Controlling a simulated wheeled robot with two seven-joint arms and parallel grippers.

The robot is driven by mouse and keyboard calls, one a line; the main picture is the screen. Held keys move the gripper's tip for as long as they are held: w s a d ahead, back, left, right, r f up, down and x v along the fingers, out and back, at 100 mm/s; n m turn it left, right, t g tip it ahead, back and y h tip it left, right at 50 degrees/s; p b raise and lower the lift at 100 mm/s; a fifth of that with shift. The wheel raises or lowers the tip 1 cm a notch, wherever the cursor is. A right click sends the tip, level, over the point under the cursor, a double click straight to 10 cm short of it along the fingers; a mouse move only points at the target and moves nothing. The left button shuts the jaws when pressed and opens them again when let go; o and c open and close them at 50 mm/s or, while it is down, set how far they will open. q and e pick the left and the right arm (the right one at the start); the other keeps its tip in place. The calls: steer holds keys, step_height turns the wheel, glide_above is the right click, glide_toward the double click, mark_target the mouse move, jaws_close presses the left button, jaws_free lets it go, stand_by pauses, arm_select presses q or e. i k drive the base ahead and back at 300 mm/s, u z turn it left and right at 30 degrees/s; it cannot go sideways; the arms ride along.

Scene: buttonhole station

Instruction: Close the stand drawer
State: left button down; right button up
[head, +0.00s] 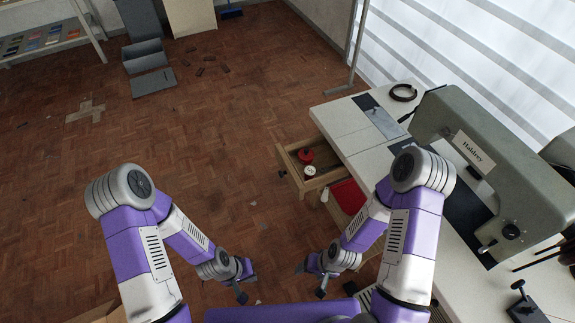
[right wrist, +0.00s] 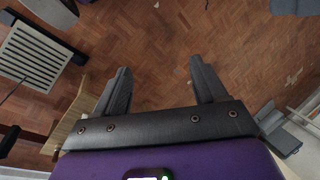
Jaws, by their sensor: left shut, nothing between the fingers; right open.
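The wooden stand drawer (head: 322,181) is pulled out from the left side of the sewing machine's table in the head view. A small knob (head: 282,173) is on its front. A red spool (head: 306,156) and a white spool (head: 310,170) are inside it. My right gripper (head: 311,281) is open and empty, below the drawer in the picture and apart from it. Its two spread fingers also show in the right wrist view (right wrist: 161,86), with only floor between them. My left gripper (head: 246,286) is shut and empty, further left over the floor.
A red item (head: 348,196) lies beside the drawer, under the table edge. The parquet floor left of the drawer is mostly clear. A shelf (head: 45,40) stands far left.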

mark_target(286, 156)
steer(key=k, duration=0.3)
steer(key=u, duration=1)
steer(key=i, duration=0.85)
steer(key=z, duration=0.5)
